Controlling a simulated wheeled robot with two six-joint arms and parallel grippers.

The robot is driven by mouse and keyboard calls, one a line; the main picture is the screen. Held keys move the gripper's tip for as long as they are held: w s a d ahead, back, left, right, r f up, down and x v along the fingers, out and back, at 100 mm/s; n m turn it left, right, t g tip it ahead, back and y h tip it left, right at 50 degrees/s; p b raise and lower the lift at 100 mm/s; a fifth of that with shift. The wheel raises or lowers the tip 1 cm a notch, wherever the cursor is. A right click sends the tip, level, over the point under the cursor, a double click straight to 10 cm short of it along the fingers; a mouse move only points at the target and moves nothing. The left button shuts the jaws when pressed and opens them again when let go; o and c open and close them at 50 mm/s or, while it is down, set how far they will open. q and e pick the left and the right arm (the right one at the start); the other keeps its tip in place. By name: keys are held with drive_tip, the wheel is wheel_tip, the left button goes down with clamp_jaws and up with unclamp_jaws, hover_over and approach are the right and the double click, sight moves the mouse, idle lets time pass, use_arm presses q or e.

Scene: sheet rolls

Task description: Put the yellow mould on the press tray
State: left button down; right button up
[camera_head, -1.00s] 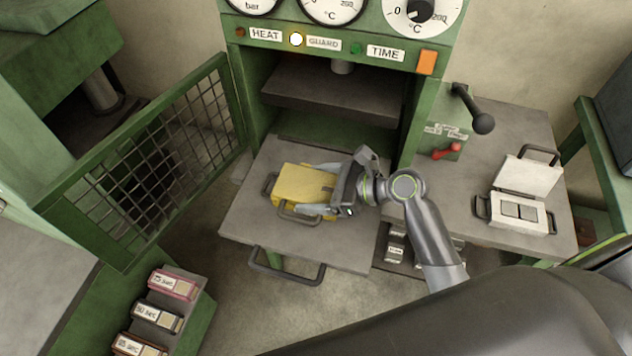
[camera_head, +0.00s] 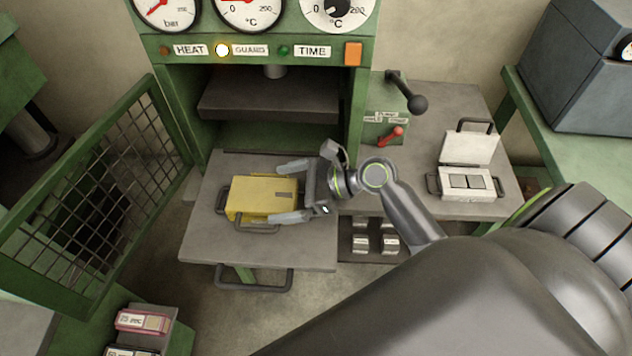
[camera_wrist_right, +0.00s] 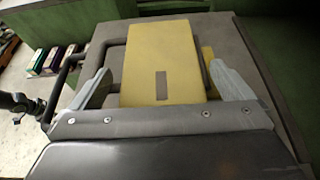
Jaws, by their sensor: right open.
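The yellow mould (camera_head: 262,198) lies on the grey press tray (camera_head: 205,238), which is pulled out in front of the green press. The mould is a flat yellow block with dark handles on its sides. My right gripper (camera_head: 283,192) is open at the mould's right end, with one finger beyond its far side and one by its near side. In the right wrist view the mould (camera_wrist_right: 163,62) lies ahead between the two spread fingers (camera_wrist_right: 168,88), with gaps showing beside it. My left gripper is not in view.
The mesh guard (camera_head: 110,180) stands swung open at left. A white mould (camera_head: 468,184) lies open on the right side table, near a black-knobbed lever (camera_head: 408,92) and a red lever (camera_head: 390,137). Labelled blocks (camera_head: 143,321) sit at lower left. The press opening above the tray's back is empty.

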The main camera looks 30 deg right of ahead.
drive_tip(key=v, duration=0.8)
drive_tip(key=shift+d, duration=0.1)
idle(0.5)
